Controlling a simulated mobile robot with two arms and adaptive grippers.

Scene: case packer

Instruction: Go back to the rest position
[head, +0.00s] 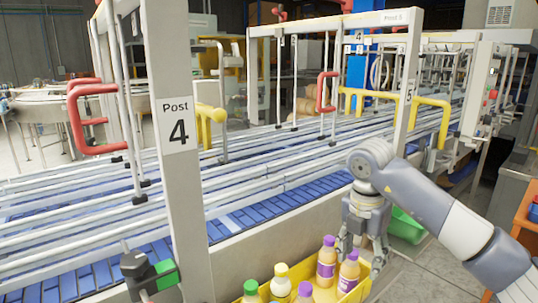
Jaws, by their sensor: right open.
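My right gripper (361,258) hangs pointing down at the lower right, at the end of my grey right arm. Its fingers are apart, with no object visibly held between them. It is over or just behind the far right corner of a yellow crate (362,291); the exact gap cannot be told. The crate holds several bottles, among them a purple-capped one (326,263), another purple-capped one (349,272) and a yellow-capped one (281,284). The crate's near part is cut off by the bottom edge. My left gripper is out of view.
A conveyor with blue slats (260,211) and metal guide rails runs behind the crate. The Post 4 upright (179,165), red handles (328,92) and yellow handles (430,118) stand along it. A green bin (405,227) is partly hidden behind my right arm.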

